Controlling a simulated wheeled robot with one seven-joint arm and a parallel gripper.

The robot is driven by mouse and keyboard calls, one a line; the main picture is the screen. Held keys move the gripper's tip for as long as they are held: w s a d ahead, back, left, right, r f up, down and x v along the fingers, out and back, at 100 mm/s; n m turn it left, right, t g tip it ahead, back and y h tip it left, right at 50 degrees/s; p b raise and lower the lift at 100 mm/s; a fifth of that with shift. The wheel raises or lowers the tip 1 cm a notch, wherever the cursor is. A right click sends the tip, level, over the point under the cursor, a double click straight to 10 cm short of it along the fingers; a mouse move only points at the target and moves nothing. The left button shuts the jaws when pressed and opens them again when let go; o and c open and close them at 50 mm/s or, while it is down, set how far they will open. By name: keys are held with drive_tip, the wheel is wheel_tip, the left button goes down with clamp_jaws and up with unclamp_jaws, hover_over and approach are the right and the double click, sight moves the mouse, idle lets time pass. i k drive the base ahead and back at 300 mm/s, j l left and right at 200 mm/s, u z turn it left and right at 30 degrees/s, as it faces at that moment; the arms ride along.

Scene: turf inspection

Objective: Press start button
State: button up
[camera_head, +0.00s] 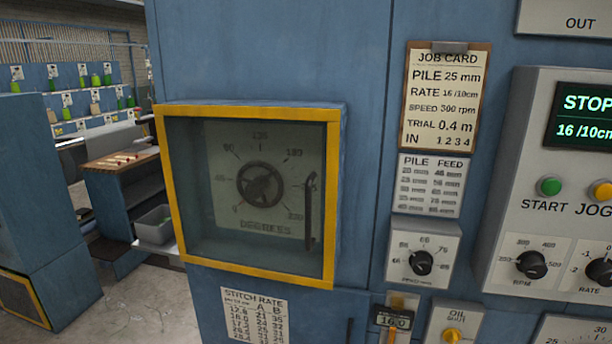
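The start button is a round green button (549,187) on the grey control panel (505,170) at the right of the head view. The word START is printed below it. A dark display (585,116) above it reads STOP and 16 /10cm in green. My gripper is not in view, and no part of my arm shows near the button.
A yellow button (601,190) sits close right of the green one, labelled JOG. Knobs (531,264) lie below. A yellow-framed glazed box (332,200) with a handle juts out at centre left. A job card (443,98) hangs left of the panel.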

sight(550, 186)
drive_tip(key=z, duration=1.55)
